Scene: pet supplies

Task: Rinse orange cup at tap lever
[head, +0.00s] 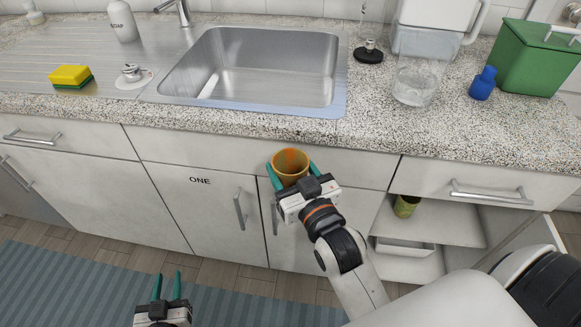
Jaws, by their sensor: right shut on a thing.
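The orange cup (290,168) is upright between the green fingers of my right gripper (291,176), which is shut on it. The cup is in front of the cabinet doors, just below the counter's front edge, with its open top facing up. My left gripper (166,287) is low at the bottom of the head view, above the striped mat, with its two fingers apart and nothing between them. The tap (183,13) rises behind the sink (255,70); its top is cut off by the frame. A small lever-like fitting (368,50) on a black base stands right of the sink.
A soap bottle (122,20), a yellow and green sponge (70,77) and a small metal item on a white dish (132,75) are left of the sink. A clear jug (414,80), blue bottle (482,84) and green bin (540,58) stand right. A lower cabinet (430,232) is open.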

